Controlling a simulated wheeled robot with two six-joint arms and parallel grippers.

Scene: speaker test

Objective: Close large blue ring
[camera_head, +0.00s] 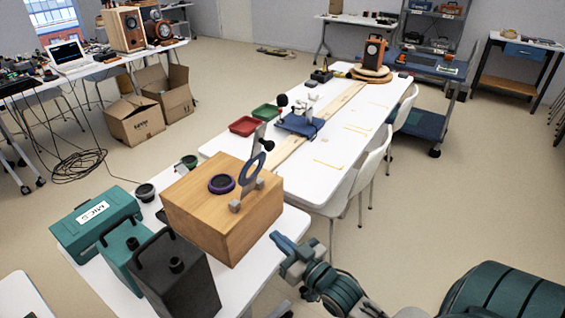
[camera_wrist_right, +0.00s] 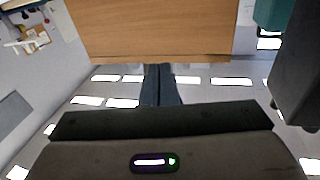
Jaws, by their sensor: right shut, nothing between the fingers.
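A large blue ring (camera_head: 243,174) stands upright on top of a wooden box (camera_head: 192,213), held at grey blocks near the box's right edge. A flat dark ring with a purple rim (camera_head: 221,184) lies on the box top to its left. My right gripper (camera_head: 275,237) is shut and empty, just right of the box and lower than the blue ring, apart from it. In the right wrist view the closed fingers (camera_wrist_right: 158,70) point toward the wooden box's side (camera_wrist_right: 150,30); the blue ring is not seen there. My left gripper is not in view.
A teal case labelled MICS (camera_head: 70,238), a teal box (camera_head: 120,238) and a dark grey box (camera_head: 178,280) crowd the table left of the wooden box. A long white table (camera_head: 320,185) with red and green trays runs behind. Floor is open to the right.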

